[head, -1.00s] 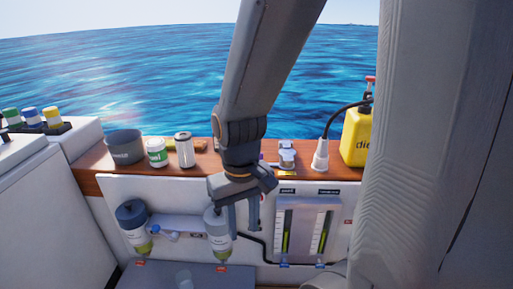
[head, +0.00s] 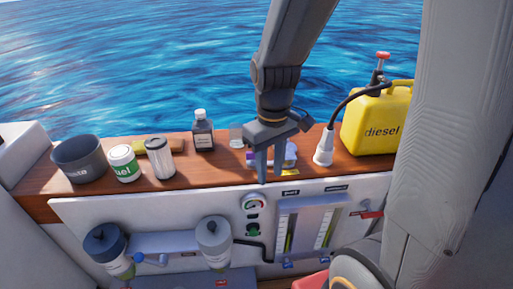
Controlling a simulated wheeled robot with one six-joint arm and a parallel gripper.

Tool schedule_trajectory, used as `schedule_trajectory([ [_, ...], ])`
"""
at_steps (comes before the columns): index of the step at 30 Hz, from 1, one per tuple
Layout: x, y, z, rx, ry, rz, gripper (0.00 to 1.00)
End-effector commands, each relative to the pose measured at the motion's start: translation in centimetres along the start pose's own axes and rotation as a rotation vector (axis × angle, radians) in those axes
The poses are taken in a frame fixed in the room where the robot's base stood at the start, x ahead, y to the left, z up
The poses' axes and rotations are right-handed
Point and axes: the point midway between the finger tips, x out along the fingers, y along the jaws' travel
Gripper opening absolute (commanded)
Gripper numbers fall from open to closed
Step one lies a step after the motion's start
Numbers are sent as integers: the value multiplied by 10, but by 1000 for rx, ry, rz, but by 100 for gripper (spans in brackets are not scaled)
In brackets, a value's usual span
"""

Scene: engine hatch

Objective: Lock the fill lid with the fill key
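My gripper (head: 270,180) points down in front of the wooden ledge, its two fingers apart with a gap between them. I see nothing held in the gap. Behind the fingers on the ledge is a small light-coloured fitting (head: 290,154), perhaps the fill lid, partly hidden by my gripper. A yellow tag or strip (head: 290,172) lies at its front. A small purple item (head: 251,158) shows just left of the fingers. I cannot make out the fill key for certain.
A yellow diesel can (head: 383,128) has a black hose running to a white nozzle piece (head: 324,147) right of my gripper. Gauges (head: 305,225) are below.

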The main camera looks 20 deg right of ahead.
Motion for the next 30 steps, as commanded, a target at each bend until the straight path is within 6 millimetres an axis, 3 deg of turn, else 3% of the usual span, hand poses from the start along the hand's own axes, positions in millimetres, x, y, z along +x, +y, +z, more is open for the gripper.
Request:
schedule_trajectory([
  [3,-5,17,-41,-231,-3,0,31],
  [9,-4,40,-103,-629,-4,0,31],
  [15,1,54,-146,-923,-4,1,31],
  [23,10,59,-163,-1056,-5,1,31],
  [30,43,58,-162,-1058,-6,-1,31],
])
